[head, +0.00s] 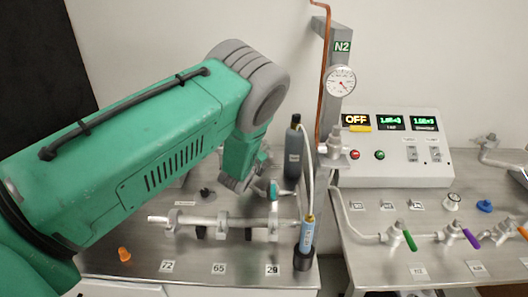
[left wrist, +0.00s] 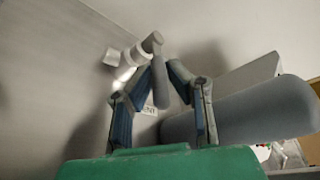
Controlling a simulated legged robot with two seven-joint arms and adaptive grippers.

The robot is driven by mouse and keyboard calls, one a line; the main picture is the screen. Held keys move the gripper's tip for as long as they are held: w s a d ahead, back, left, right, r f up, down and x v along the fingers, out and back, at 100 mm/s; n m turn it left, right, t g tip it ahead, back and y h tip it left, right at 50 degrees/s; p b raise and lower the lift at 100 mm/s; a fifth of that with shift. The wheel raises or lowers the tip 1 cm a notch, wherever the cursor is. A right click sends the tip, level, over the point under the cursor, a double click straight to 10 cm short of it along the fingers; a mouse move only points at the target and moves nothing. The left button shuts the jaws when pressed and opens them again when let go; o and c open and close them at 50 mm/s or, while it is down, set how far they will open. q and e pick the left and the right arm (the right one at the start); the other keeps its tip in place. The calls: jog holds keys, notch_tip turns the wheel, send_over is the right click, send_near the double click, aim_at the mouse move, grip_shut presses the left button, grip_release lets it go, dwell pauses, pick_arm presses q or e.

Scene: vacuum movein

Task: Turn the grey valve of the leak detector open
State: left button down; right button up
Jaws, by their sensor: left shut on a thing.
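The left gripper, at the end of my green arm, is mostly hidden behind its own wrist in the head view, above the right end of a metal pipe manifold (head: 240,222). In the left wrist view, the left gripper (left wrist: 165,75) has its blue-grey fingers closing around a grey valve handle (left wrist: 159,88). The handle joins pale metal pipe pieces at its upper end. In the head view the gripped handle cannot be made out clearly. The instrument box (head: 395,150) has displays, one reading OFF. My right gripper is not in view.
A dark grey bottle (head: 293,153) stands close behind the gripper. A blue cylinder with a hose (head: 307,235) stands just right of the manifold. The N2 post (head: 340,60) carries a gauge. An orange cap (head: 124,254) lies front left. Coloured-handle valves line the right bench.

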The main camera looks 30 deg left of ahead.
pick_arm(q)
jog(key=shift+w+d+f+n+y+b, duration=0.1)
jog(key=shift+d+f+n+y+b, duration=0.1)
jog(key=shift+n+y+b, duration=0.4)
jog(key=shift+g+y, duration=0.3)
jog(key=shift+w+d+r, duration=0.1)
jog(key=shift+d, duration=0.2)
jog(key=shift+a, duration=0.15)
jog(key=c, duration=1.6)
grip_release()
jog(key=shift+a, duration=0.1)
jog(key=shift+o, duration=0.2)
jog(key=shift+a, duration=0.1)
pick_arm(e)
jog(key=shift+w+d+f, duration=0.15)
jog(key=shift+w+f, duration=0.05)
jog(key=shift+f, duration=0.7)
